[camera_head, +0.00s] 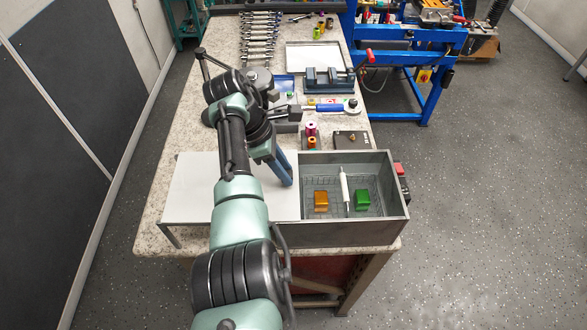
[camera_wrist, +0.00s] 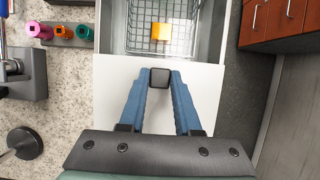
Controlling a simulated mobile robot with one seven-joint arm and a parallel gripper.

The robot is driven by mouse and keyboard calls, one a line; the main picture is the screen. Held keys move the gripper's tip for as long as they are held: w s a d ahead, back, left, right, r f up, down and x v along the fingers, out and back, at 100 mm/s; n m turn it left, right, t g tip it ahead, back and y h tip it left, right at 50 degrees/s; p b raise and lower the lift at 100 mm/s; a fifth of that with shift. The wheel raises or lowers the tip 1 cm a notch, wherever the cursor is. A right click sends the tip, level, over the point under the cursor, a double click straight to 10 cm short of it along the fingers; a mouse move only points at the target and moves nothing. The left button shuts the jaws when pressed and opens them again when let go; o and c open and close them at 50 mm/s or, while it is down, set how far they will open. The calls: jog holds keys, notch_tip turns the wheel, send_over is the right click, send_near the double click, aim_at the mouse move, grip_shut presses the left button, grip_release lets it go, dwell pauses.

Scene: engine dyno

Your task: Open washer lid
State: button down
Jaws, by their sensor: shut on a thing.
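The washer is a grey box (camera_head: 352,235) at the front of the bench. Its white lid (camera_head: 190,180) lies off to the left of the opening, leaving the right part of the box uncovered. In the wrist view the lid (camera_wrist: 215,85) is under my gripper, its edge along the basket opening. My gripper (camera_wrist: 160,77) has its blue fingers closed around a dark square knob (camera_wrist: 159,77) near that edge. In the head view my gripper (camera_head: 287,182) points down at the lid, and the knob is hidden.
Inside the washer are a wire basket (camera_head: 328,185), an orange block (camera_head: 321,201), a green block (camera_head: 362,200) and a white bar (camera_head: 345,190). Behind it are small coloured sockets (camera_head: 311,135), a torque wrench (camera_head: 325,108) and a blue vise (camera_head: 329,80).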

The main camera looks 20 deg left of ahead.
jog(key=c, duration=0.6)
grip_release()
jog(key=shift+a+r, duration=0.1)
jog(key=p+v, duration=0.1)
jog(key=v, duration=1.2)
